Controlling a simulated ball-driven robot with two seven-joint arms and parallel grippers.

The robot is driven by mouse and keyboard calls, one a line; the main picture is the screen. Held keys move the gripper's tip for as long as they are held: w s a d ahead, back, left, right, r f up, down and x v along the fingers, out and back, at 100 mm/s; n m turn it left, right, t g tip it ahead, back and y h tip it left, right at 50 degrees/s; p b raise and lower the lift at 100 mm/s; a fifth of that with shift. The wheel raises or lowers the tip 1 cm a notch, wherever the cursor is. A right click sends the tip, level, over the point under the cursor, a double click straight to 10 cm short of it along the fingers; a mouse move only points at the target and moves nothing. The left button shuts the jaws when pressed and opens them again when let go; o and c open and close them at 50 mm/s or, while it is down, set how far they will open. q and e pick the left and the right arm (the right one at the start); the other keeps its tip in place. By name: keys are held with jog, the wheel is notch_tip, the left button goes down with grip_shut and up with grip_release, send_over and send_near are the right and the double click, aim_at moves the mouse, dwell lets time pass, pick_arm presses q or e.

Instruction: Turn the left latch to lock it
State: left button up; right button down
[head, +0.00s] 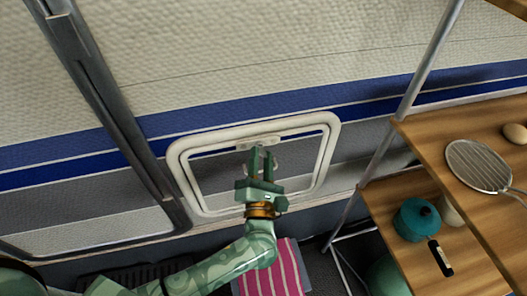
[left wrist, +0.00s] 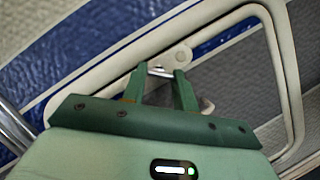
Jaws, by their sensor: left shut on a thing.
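A white-framed hatch (head: 331,150) is set in the striped caravan wall. My left gripper (head: 262,152) reaches up to the mount from below. In the left wrist view, its two green fingers (left wrist: 160,74) are around a small latch piece (left wrist: 158,70) and shut on it. The fingers hide most of the latch, so its angle is unclear. My right gripper is not in view.
A wooden shelf unit (head: 420,125) stands at the right, with a strainer (head: 478,166) and a teal pot (head: 416,219). A metal post (head: 108,105) runs down at the left. A pink striped cloth (head: 275,275) lies below the hatch.

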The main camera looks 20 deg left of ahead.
pick_arm(q)
jog(key=m+h+p, duration=0.1)
jog(key=m+p, duration=0.2)
jog(key=m+g+h+p, duration=0.1)
jog(key=m+p, duration=0.2)
jog(key=r+m+g+p, duration=0.1)
jog(key=m+p, duration=0.1)
jog(key=p, duration=0.1)
jog(key=shift+s+m+h+p, duration=0.1)
jog(key=shift+m+h+p, duration=0.25)
jog(key=shift+m+h, duration=0.05)
jog(key=shift+f+m+g+p, duration=0.15)
jog(key=shift+m+g+p, duration=0.15)
jog(key=shift+m+p, duration=0.75)
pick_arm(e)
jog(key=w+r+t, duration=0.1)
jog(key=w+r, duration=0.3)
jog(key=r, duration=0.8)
pick_arm(q)
jog(key=o, duration=1)
jog(key=p+v, duration=0.2)
jog(key=v, duration=1.4)
jog(key=shift+s, duration=0.1)
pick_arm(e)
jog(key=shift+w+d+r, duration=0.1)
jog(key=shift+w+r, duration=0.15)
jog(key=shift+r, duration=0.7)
